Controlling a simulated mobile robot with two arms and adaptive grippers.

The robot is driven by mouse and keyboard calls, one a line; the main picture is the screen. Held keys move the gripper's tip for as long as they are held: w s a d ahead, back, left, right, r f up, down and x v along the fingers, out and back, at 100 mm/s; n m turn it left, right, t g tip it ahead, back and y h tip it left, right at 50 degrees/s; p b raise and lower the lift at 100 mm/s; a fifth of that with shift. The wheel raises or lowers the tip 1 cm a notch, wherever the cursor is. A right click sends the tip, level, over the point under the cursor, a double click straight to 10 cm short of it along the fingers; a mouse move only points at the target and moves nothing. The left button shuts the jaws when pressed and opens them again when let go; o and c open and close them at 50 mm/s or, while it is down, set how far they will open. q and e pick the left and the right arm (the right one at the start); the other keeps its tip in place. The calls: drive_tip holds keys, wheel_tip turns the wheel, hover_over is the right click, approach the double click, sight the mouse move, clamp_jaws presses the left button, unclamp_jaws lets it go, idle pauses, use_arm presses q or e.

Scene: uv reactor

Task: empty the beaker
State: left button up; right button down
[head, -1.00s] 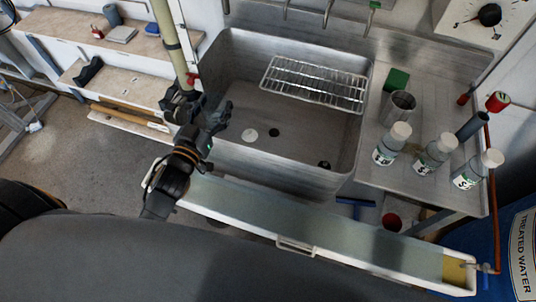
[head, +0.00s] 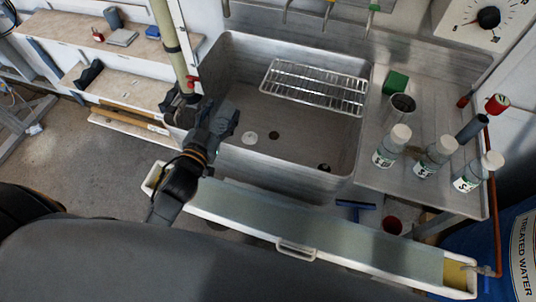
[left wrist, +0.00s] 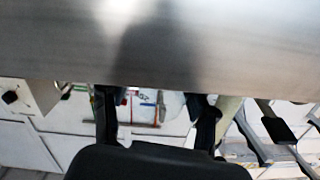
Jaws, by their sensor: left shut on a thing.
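My left gripper (head: 224,112) is at the left front corner of the steel sink (head: 300,175), far from that cup. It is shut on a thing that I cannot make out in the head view. In the left wrist view, its two dark fingers (left wrist: 156,105) stand apart, with a large brushed-metal surface close at their tips. I cannot tell whether that surface is the held thing or the sink. My right gripper is not in view.
A wire rack (head: 313,86) spans the back of the sink. A long white trough (head: 300,243) runs in front, and a tall tube (head: 167,35) rises behind my gripper.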

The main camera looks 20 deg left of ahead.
use_arm(q)
drive_tip(key=shift+w+d+r+m+g+p, duration=0.2)
drive_tip(key=shift+d+r+m+g+p, duration=0.1)
drive_tip(key=shift+d+r+m+p, duration=0.35)
drive_tip(key=shift+w+d+f+m, duration=0.1)
drive_tip(key=shift+d+f+m, duration=0.05)
drive_tip(key=shift+m, duration=0.1)
drive_tip(key=shift+d+f+y, duration=0.25)
drive_tip(key=shift+f+y, duration=0.05)
drive_tip(key=shift+w+d+m+g+p, duration=0.2)
drive_tip(key=shift+m+g+p, duration=0.1)
drive_tip(key=shift+m+p, duration=0.1)
drive_tip(key=shift+w+d+f+m+g+y+p, duration=0.15)
drive_tip(key=shift+d+m+g+y+p, duration=0.35)
drive_tip(key=shift+m+p, duration=0.85)
drive_tip(key=shift+w+d+r+m+g+y+p, duration=0.1)
drive_tip(key=shift+w+d+m+g+y+p, duration=0.4)
drive_tip(key=shift+p, duration=1.4)
drive_tip(key=shift+s+d+f+m+g+y+p, duration=0.1)
drive_tip(key=shift+d+m+g+y+p, duration=0.35)
drive_tip(key=shift+m+p, duration=1.05)
drive_tip(key=shift+d+y+p, duration=0.25)
drive_tip(key=shift+d+p, duration=0.05)
drive_tip(key=shift+d, duration=0.05)
